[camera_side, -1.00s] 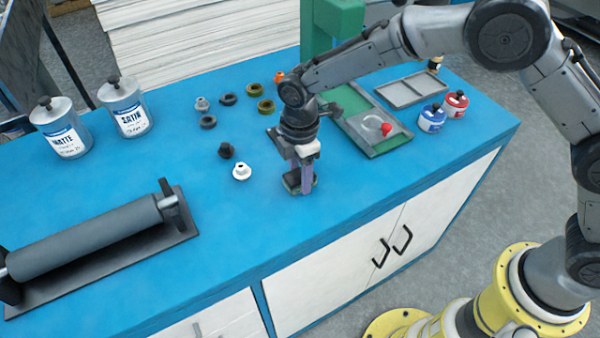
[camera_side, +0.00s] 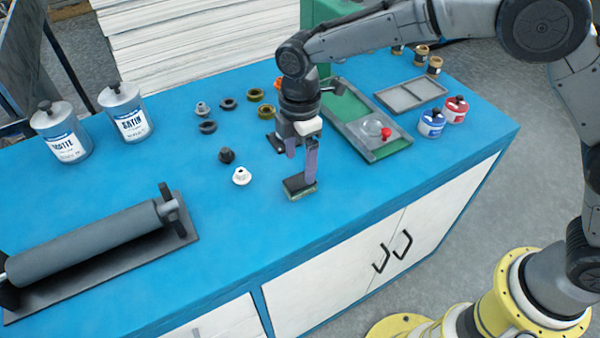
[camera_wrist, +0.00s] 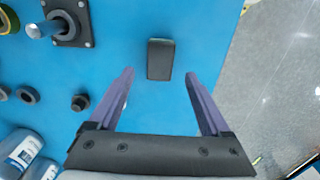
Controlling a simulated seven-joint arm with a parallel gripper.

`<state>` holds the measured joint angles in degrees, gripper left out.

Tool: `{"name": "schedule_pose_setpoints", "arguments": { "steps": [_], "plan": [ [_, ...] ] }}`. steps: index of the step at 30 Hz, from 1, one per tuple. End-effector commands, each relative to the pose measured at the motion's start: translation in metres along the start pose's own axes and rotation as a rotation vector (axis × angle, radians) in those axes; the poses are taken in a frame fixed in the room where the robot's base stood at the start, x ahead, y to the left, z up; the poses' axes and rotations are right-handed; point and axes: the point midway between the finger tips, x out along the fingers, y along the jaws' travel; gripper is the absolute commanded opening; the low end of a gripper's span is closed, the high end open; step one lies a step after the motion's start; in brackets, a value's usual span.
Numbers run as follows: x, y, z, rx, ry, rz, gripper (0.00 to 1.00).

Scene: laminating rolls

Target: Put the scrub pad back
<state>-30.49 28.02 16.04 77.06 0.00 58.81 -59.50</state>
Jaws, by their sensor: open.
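The scrub pad (camera_side: 299,187) is a small dark block with a greenish lower edge, lying flat on the blue bench top near its front edge. It also shows in the wrist view (camera_wrist: 160,59) as a dark rectangle, ahead of the fingertips and between their lines. My gripper (camera_side: 301,163) is open and empty, pointing down just above the pad. In the wrist view its two purple fingers (camera_wrist: 160,73) are spread wider than the pad, with blue bench between them. The fingers look clear of the pad.
A grey roller (camera_side: 85,240) on a dark base lies at the left. Two labelled cans (camera_side: 128,118) stand behind it. Loose rings and knobs, including a white one (camera_side: 241,176), lie left of my gripper. A green-bedded tray (camera_side: 355,120), a grey tray (camera_side: 410,95) and two jars (camera_side: 432,122) are right.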

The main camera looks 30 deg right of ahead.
Motion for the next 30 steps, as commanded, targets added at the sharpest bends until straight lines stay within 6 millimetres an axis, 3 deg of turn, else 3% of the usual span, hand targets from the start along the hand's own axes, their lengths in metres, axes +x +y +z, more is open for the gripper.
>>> {"name": "schedule_pose_setpoints", "arguments": {
  "steps": [3, 9, 22, 26, 30],
  "plan": [
    [-0.024, 0.001, 0.0, 0.0, 0.002, 0.003, 0.81],
    [-0.049, 0.0, 0.0, 0.0, 0.001, 0.002, 0.81],
    [-0.06, -0.001, 0.004, 0.015, 0.003, 0.005, 0.81],
    [-0.085, -0.008, 0.029, 0.118, 0.022, 0.036, 0.81],
    [-0.127, -0.034, 0.081, 0.345, 0.063, 0.096, 0.81]
  ]
}}
